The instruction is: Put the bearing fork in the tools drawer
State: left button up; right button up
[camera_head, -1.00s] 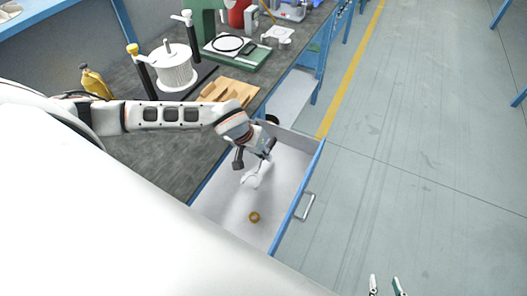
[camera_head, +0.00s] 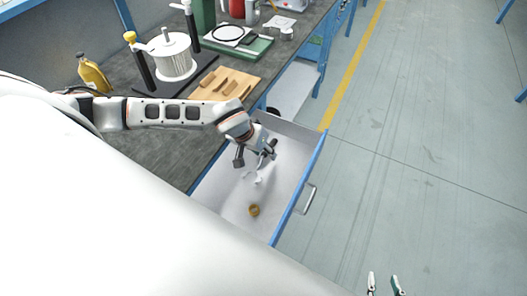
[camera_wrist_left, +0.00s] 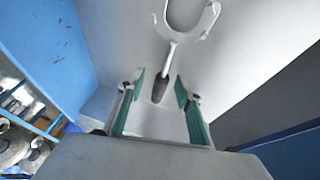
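The tools drawer (camera_head: 296,205) is pulled open beside the bench. My left gripper (camera_head: 258,160) is over its inside, pointing down. In the left wrist view the left gripper (camera_wrist_left: 161,92) is open, with green finger pads and a gap on each side of a dark handle end. That handle belongs to the pale metal bearing fork (camera_wrist_left: 170,58), whose forked head is further off over the pale drawer floor. The fork (camera_head: 257,180) also shows below the gripper in the head view. Whether it rests flat is unclear. My right gripper (camera_head: 384,285) is open and empty at the bottom edge.
A brass ring (camera_head: 254,210) lies in the drawer. The floor on the right is clear.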

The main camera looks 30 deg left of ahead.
pick_arm(q)
jog(key=v, duration=1.2)
dwell(0.6)
